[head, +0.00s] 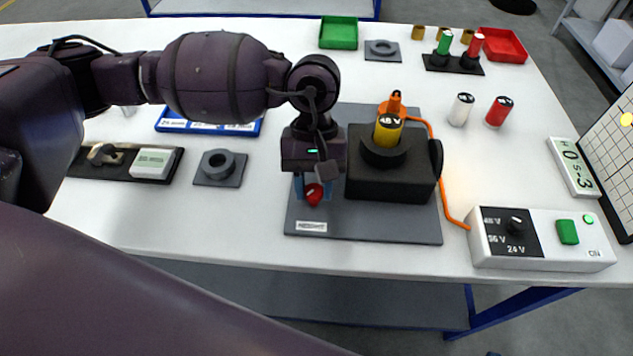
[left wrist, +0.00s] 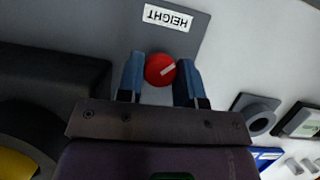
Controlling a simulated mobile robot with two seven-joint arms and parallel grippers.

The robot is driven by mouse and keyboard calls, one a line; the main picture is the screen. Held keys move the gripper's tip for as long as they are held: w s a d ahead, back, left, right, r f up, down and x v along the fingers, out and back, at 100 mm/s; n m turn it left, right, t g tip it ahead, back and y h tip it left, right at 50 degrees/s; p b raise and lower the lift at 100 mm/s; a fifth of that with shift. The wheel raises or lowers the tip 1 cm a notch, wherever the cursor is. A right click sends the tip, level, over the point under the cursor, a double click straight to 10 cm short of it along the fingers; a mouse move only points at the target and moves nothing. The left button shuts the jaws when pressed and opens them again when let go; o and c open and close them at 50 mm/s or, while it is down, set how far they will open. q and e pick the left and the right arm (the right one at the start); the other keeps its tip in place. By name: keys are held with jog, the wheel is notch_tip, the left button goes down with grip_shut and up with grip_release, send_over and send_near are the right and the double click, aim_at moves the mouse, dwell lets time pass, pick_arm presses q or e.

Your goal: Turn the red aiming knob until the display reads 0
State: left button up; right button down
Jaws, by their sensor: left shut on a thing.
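The red knob (head: 313,194) sits on the grey base plate (head: 385,227), behind a white HEIGHT label (head: 312,227). In the left wrist view the knob (left wrist: 160,70) shows a pale pointer line slanting across its face. My left gripper (head: 312,187) points down over it, with its two blue fingers shut on the knob's sides, as the left wrist view also shows (left wrist: 161,76). The display (head: 574,167) at the right is a pale panel with an H, a large 0 and a 3; the mark between them is hard to read. My right gripper is not in view.
A black block (head: 392,178) holding a yellow 48V cylinder (head: 388,131) stands right beside the gripper. An orange cable (head: 446,195) runs to a white voltage box (head: 541,240). White (head: 461,109) and red (head: 499,111) cylinders stand behind. The table's front is clear.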

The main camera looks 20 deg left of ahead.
pick_arm(q)
jog(key=shift+m, duration=0.4)
jog(key=o, duration=0.9)
jog(key=v, duration=1.1)
jog(key=shift+d, duration=0.2)
jog(key=shift+r, duration=0.1)
